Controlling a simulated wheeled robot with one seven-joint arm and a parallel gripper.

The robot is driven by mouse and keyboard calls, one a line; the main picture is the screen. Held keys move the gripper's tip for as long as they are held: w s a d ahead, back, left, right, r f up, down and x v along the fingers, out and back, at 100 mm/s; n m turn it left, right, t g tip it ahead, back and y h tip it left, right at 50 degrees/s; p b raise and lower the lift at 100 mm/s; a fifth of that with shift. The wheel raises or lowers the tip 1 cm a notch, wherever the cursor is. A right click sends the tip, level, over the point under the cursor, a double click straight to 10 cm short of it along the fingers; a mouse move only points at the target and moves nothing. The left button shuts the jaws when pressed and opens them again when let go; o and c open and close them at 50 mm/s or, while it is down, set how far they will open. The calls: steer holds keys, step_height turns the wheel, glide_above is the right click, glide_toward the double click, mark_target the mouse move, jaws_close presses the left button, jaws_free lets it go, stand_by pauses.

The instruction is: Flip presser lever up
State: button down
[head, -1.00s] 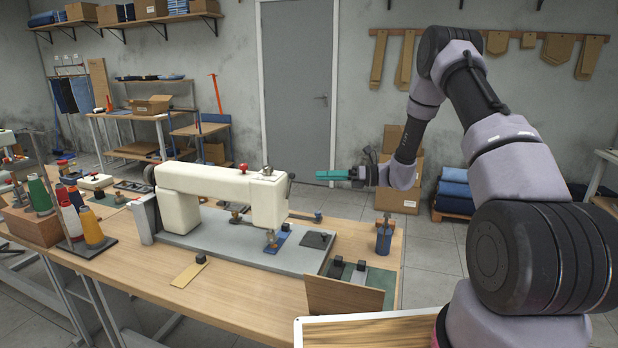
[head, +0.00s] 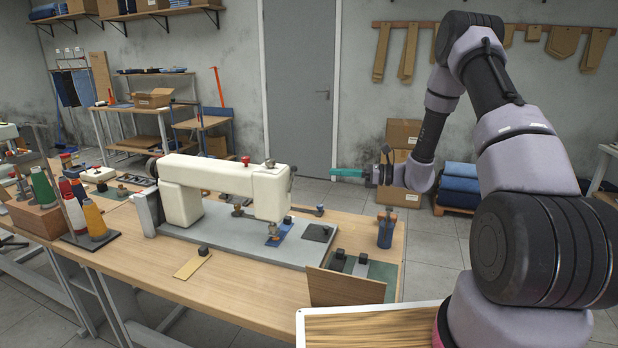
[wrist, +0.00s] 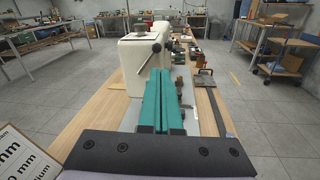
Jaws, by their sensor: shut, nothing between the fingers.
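The cream sewing machine (head: 215,182) stands on a grey bed plate on the wooden table. At the right end of its head is a small dark presser lever (head: 291,175). In the wrist view the lever (wrist: 151,57) slants up to a dark knob, just beyond my fingertips. Its exact angle is hard to tell in the head view. My gripper (head: 334,172) has teal fingers pressed together, empty. It points left at the machine head from the right, at about lever height, with a gap between. The fingers (wrist: 160,76) hide part of the machine's end in the wrist view.
A blue cup with tools (head: 385,233) and an upright wooden board (head: 345,287) stand at the table's right end. Thread cones (head: 92,220) stand at the left. Air around the machine head is free on the right side.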

steer(key=s+n+t+h, duration=0.1)
steer(key=s+n+t, duration=0.1)
steer(key=n, duration=0.2)
steer(key=n+t+h, duration=0.2)
steer(key=n, duration=0.3)
glide_toward(292, 179)
steer(key=w+a+f, duration=0.1)
steer(key=w+a, duration=0.3)
steer(key=w, duration=0.1)
steer(key=shift+a+r, duration=0.1)
steer(key=shift+a, duration=0.15)
